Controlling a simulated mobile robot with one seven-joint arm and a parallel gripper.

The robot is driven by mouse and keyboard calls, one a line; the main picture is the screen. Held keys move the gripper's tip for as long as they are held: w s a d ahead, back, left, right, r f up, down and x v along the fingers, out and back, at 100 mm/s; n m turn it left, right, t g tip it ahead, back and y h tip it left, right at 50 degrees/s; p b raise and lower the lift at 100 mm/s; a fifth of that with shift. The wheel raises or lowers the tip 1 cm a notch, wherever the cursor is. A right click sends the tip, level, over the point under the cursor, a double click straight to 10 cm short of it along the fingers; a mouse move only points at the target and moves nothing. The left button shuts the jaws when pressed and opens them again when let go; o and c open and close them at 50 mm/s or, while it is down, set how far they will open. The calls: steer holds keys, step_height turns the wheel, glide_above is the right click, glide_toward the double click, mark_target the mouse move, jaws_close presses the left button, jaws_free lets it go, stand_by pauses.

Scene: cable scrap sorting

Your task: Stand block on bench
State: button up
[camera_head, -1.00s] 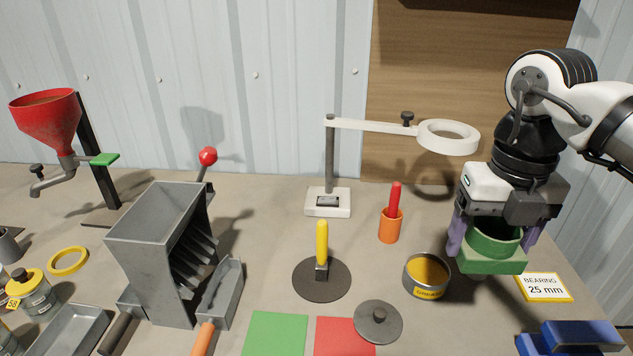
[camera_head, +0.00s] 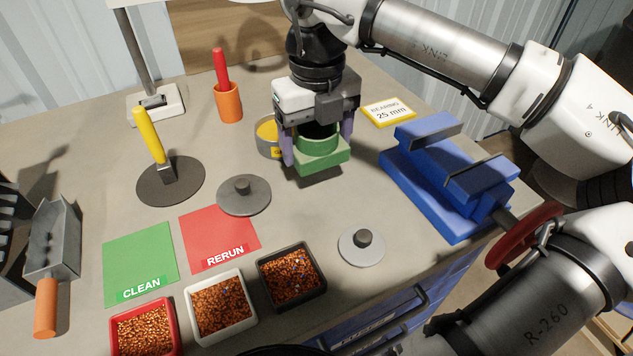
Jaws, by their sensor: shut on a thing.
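The green block (camera_head: 322,168) has a square base with a round ring on top. My gripper (camera_head: 317,147) is shut on it, with a purple finger on each side of the ring. The block is upright. It is over the bench (camera_head: 330,205), right of the yellow tin; I cannot tell whether its underside touches the bench top. The inside of the ring is dark and partly hidden by my gripper.
A yellow tin (camera_head: 267,133) stands close left of the block, partly hidden. A blue vise (camera_head: 450,180) is to the right. A grey lid (camera_head: 243,195), a light lid (camera_head: 362,246) and scrap trays (camera_head: 291,278) lie nearer. Bare bench lies between block and light lid.

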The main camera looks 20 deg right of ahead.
mark_target(317, 183)
steer(key=shift+f+b, duration=1.45)
steer(key=shift+f, duration=1.4)
steer(key=shift+f, duration=0.1)
steer(key=shift+f, duration=0.15)
steer(key=o, duration=1.4)
step_height(317, 183, up, 12)
steer(key=p, duration=0.8)
steer(key=shift+r, duration=0.25)
